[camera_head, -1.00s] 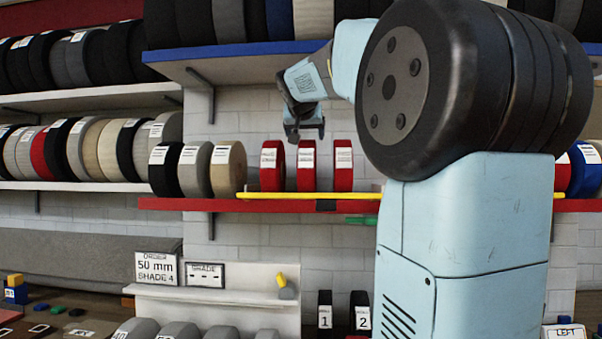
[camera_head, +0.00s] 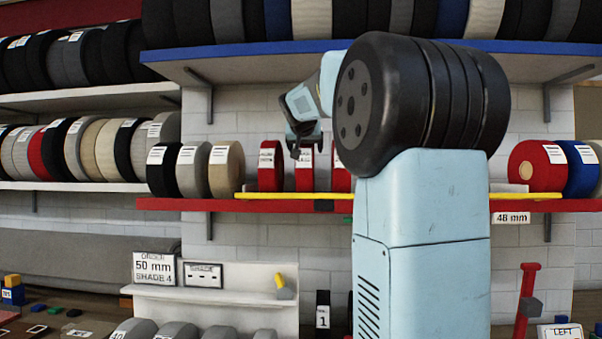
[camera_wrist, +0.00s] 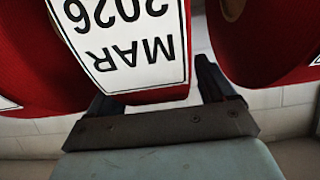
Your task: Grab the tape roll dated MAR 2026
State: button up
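Three red tape rolls stand upright on the red shelf: a left one (camera_head: 269,166), a middle one (camera_head: 304,180) and a right one (camera_head: 341,181) partly behind my arm. In the wrist view a red roll (camera_wrist: 160,96) carries a white label reading MAR 2026, upside down. It looks to be the middle roll; its head-view label is too small to read. My gripper (camera_head: 304,148) is open at this roll's upper part. In the wrist view my gripper (camera_wrist: 152,92) has one finger in the gap at the right and the other at the roll's left side, partly hidden.
A yellow strip (camera_head: 262,196) runs along the shelf front. Black, grey and tan rolls (camera_head: 226,170) stand left of the red ones. The blue shelf (camera_head: 235,50) hangs above my gripper. Another red roll (camera_wrist: 265,40) is close beside my right finger in the wrist view.

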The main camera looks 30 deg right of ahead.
grip_shut()
dwell(0.6)
